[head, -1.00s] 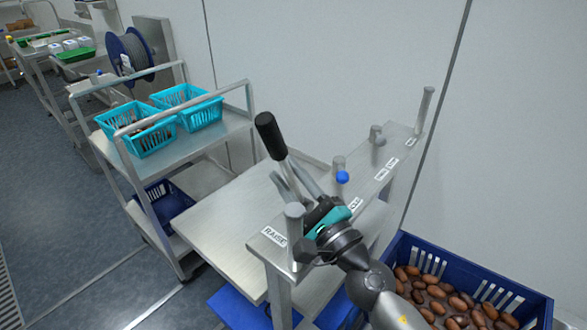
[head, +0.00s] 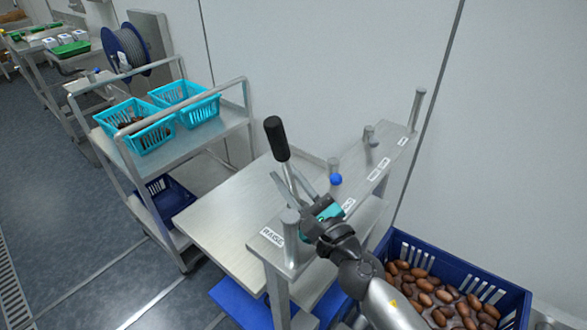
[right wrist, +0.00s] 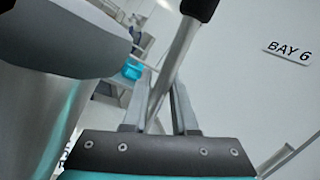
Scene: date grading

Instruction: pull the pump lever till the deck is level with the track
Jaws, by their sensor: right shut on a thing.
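The pump lever (head: 277,138) is a metal rod with a black grip, standing up and leaning slightly left in the head view. My right gripper (head: 306,194) is shut on the lever's rod below the black grip. In the right wrist view the rod (right wrist: 174,66) runs up between the two fingers of my right gripper (right wrist: 160,100). The deck (head: 225,222) is a flat pale metal plate left of the lever. It looks lower than the trolley's basket shelf. I cannot pick out the track or judge whether the deck is level with it. My left gripper is not in view.
A trolley (head: 203,141) with two turquoise baskets (head: 140,128) stands beyond the deck. A labelled metal frame with a post (head: 291,240) and a blue knob (head: 336,179) is close to my right gripper. A blue crate of dates (head: 515,297) stands at right.

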